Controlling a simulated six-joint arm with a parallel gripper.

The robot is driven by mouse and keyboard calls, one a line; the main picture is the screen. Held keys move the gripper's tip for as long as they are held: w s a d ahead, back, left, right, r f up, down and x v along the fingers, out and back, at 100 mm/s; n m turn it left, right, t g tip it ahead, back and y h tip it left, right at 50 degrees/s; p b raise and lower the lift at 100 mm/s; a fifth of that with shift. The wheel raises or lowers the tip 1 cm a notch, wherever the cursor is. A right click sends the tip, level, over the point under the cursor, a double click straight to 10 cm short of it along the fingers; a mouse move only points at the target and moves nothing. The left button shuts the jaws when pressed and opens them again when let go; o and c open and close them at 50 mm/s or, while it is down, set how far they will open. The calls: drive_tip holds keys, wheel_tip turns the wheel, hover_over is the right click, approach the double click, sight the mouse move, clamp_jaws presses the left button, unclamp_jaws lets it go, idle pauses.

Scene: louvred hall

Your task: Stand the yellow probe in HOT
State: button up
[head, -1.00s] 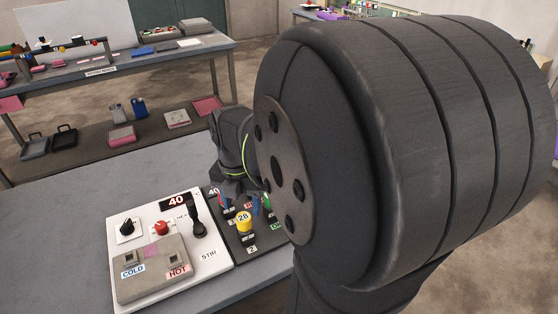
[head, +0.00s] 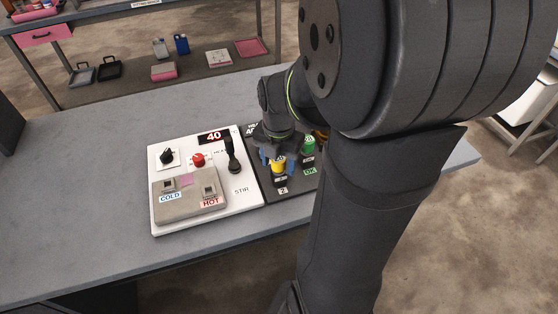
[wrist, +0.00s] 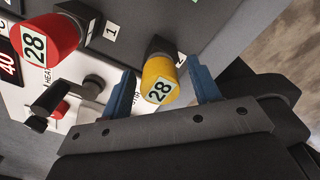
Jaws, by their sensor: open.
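The yellow probe (head: 279,166) stands in the dark rack on the right of the white panel, by the label 2.
The COLD socket (head: 169,185) is left of HOT. A black lever (head: 232,158), red button (head: 198,159) and black knob (head: 167,156) stand up from the white panel (head: 240,204).

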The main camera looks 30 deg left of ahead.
clamp_jaws()
drive_tip(key=shift+r, duration=0.1)
drive_tip(key=shift+r, duration=4.7)
drive_tip(key=shift+a, duration=0.1)
drive_tip(key=s+a+r, duration=0.2)
drive_tip(key=s+a, duration=1.1)
wheel_tip(320, 180, down, 8)
drive_tip(key=shift+r, duration=0.25)
